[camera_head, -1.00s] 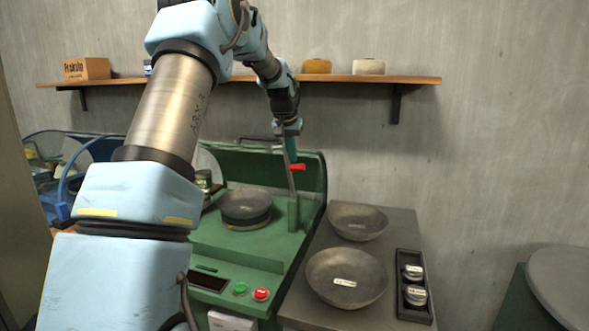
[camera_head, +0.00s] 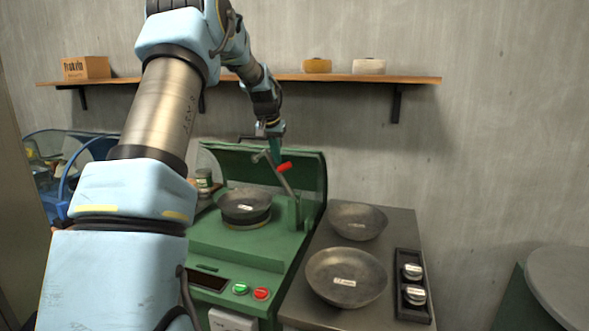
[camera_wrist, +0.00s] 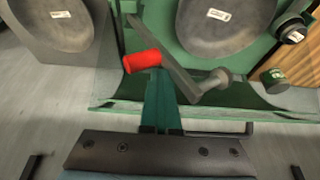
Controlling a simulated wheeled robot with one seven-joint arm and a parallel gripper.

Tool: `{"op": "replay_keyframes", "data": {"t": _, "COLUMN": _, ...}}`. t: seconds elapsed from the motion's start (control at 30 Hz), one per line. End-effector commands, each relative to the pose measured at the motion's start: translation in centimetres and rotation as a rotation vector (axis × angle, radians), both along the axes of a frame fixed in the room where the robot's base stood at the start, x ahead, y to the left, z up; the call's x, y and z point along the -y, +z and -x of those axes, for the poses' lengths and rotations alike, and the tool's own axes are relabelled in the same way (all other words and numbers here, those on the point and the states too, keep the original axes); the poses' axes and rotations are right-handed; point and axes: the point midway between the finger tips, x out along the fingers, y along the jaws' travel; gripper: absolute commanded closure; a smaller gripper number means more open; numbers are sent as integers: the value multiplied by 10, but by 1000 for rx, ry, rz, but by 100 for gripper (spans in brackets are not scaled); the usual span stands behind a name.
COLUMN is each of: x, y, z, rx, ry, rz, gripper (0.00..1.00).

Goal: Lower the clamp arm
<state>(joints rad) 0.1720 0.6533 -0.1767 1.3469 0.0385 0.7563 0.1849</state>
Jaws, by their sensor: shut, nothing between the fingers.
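The clamp arm (camera_head: 282,180) is a grey lever on the right side of the green machine (camera_head: 230,262), with a red handle (camera_head: 284,167) sticking out sideways. It tilts to the left, toward the grey bowl (camera_head: 245,203) on the machine's turntable, and its tip is still above the bowl. My gripper (camera_head: 274,157) is shut and empty right behind the red handle. In the wrist view its teal fingers (camera_wrist: 160,82) lie against or very near the clamp arm (camera_wrist: 165,55) beside the red handle (camera_wrist: 142,61); I cannot tell if they touch.
Two grey bowls (camera_head: 346,278) (camera_head: 357,221) and a black tray (camera_head: 412,312) with small round tins sit on the side table to the right. Green and red buttons (camera_head: 250,290) are on the machine's front. A wooden shelf (camera_head: 340,78) runs along the wall.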

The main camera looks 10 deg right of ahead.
Motion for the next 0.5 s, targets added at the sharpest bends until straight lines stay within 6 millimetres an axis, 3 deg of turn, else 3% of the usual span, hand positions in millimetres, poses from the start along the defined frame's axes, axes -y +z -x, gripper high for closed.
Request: {"op": "replay_keyframes", "data": {"t": 0.5, "x": -21, "y": -10, "z": -11, "rx": 2, "ry": 2, "rz": -1, "gripper": 100}}
